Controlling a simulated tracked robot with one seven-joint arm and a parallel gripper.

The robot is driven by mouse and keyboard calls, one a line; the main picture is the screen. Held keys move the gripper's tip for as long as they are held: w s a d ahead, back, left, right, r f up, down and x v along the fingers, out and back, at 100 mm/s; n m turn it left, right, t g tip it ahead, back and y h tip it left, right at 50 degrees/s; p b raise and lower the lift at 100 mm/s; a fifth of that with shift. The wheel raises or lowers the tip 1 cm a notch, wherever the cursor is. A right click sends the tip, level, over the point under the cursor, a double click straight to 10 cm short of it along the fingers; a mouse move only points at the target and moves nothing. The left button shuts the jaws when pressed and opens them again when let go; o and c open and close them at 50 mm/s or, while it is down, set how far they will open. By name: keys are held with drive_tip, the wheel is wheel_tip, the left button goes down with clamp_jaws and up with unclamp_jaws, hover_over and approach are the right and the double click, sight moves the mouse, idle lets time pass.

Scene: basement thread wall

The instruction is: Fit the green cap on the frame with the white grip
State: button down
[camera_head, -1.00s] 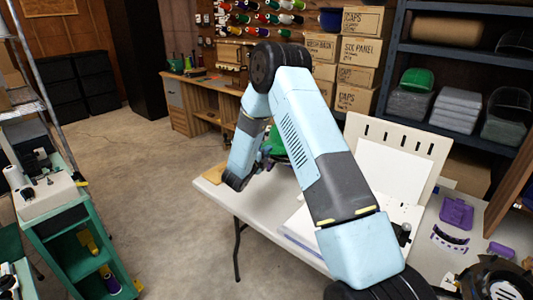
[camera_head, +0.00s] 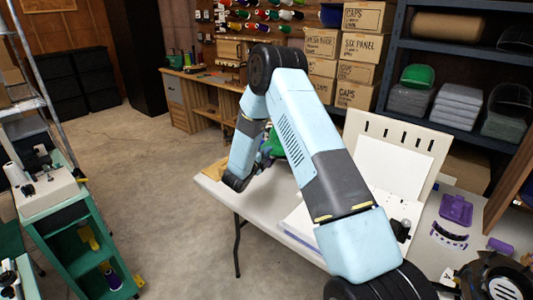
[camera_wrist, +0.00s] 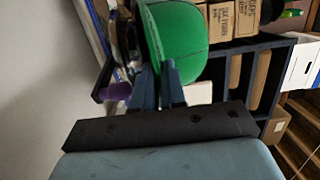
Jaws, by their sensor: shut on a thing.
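A green cap (camera_wrist: 180,38) is held between the two blue fingers of my gripper (camera_wrist: 158,86) in the wrist view, its rounded crown facing the camera. In the head view, a part of this green cap (camera_head: 277,145) shows beyond my bent arm, above the far left of the white table; my fingers are mostly hidden there. I cannot make out for certain the frame with the white grip. A purple part (camera_wrist: 115,91) and a white patch (camera_wrist: 198,93) show close by the fingers in the wrist view.
On the white table (camera_head: 222,190) stand a white slotted panel (camera_head: 413,140), a purple bracket (camera_head: 456,208) and a curved strip (camera_head: 449,236). A second green cap (camera_head: 418,77) lies on the shelf over folded grey stacks. A green cart (camera_head: 95,255) is at the left; open floor lies between.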

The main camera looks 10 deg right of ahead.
idle(0.4)
drive_tip(key=c, duration=1.1)
unclamp_jaws()
drive_tip(key=shift+s+a, duration=0.1)
